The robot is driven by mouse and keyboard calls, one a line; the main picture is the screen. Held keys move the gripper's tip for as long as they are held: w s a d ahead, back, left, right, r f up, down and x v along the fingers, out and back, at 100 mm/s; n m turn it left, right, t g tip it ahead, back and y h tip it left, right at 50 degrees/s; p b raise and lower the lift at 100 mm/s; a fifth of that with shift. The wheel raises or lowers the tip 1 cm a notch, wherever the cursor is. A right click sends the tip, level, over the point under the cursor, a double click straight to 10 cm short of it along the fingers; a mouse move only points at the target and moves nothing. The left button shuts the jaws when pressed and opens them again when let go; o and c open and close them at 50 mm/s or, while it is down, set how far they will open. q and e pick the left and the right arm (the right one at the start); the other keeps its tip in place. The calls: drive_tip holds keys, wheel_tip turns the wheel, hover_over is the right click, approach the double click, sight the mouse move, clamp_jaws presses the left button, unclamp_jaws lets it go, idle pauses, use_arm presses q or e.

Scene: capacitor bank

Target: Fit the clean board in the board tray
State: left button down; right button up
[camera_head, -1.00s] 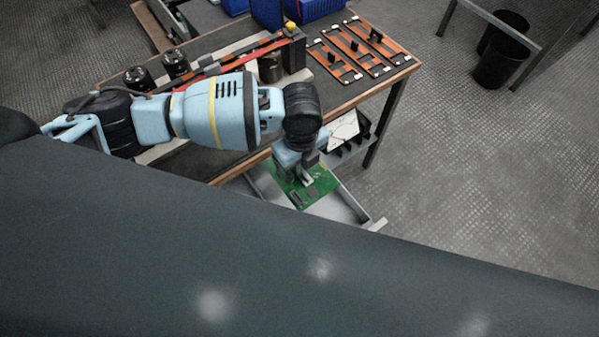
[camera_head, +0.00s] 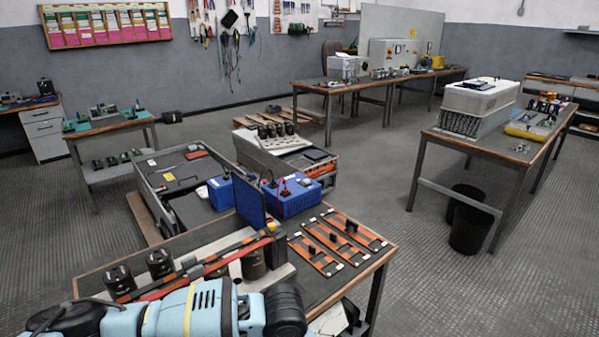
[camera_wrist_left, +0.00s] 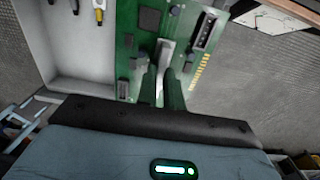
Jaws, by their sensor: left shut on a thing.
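The green board (camera_wrist_left: 140,35) fills the upper middle of the left wrist view, with dark chips and a row of gold contacts along its right side. My left gripper (camera_wrist_left: 168,65) is shut on it. In the head view my left arm comes in at the bottom left, and its gripper and the board are out of frame. A light grey drawer or tray (camera_wrist_left: 75,45) lies behind the board at the left of the wrist view. I cannot tell whether the board touches it. My right gripper is in neither view.
The workbench (camera_head: 335,278) carries orange-edged frames (camera_head: 322,250), a blue case (camera_head: 292,195) and black cylinders (camera_head: 160,264). A pale sheet (camera_head: 330,318) shows beside the bench's front edge. A black bin (camera_head: 470,228) stands at right; floor between is clear.

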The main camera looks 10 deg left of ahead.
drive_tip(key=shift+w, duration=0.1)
